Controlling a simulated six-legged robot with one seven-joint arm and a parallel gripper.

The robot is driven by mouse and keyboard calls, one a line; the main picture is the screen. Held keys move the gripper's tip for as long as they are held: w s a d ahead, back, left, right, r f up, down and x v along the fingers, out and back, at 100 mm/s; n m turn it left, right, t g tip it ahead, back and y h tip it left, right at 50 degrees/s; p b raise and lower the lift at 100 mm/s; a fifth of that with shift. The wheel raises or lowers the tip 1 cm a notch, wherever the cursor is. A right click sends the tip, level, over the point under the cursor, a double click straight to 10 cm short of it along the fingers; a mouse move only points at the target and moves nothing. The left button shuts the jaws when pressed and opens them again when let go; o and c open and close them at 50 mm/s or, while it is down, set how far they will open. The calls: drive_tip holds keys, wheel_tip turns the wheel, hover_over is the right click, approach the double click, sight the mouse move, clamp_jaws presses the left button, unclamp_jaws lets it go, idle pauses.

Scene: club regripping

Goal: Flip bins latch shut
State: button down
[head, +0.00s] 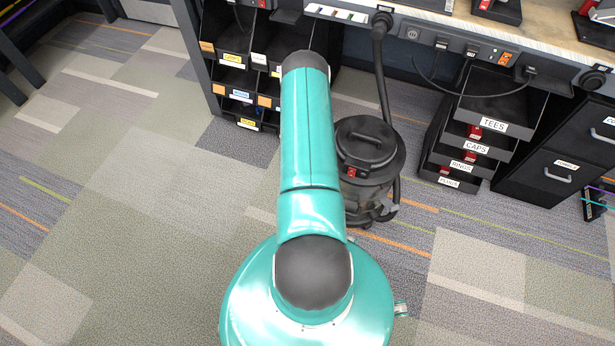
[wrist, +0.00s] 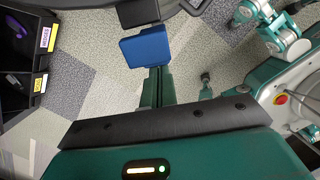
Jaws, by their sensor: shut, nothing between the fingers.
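A stack of black bins stands at right in the head view, with TEES (head: 480,125), CAPS and RINGS labels. Small red parts (head: 474,132) sit on their fronts; I cannot tell which is the bins latch or whether it is open. Another black bin rack (head: 233,75) with yellow and white labels stands behind my arm to the left. Labelled black compartments (wrist: 20,60) show at the left edge of the wrist view. My gripper (wrist: 158,78) shows as two green fingers close together, shut and empty. In the head view my arm hides it.
A black canister vacuum (head: 368,150) with a hose stands just right of my arm. A workbench (head: 530,35) with sockets and cables runs along the back. A black drawer cabinet (head: 562,150) is at far right. Carpet at left is clear.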

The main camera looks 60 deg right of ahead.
drive_tip(key=shift+s+d+r, duration=0.1)
drive_tip(key=shift+r, duration=0.75)
wheel_tip(320, 180, up, 10)
drive_tip(key=shift+w+a+f, duration=0.25)
drive_tip(key=shift+a, duration=0.1)
idle(0.6)
idle(0.4)
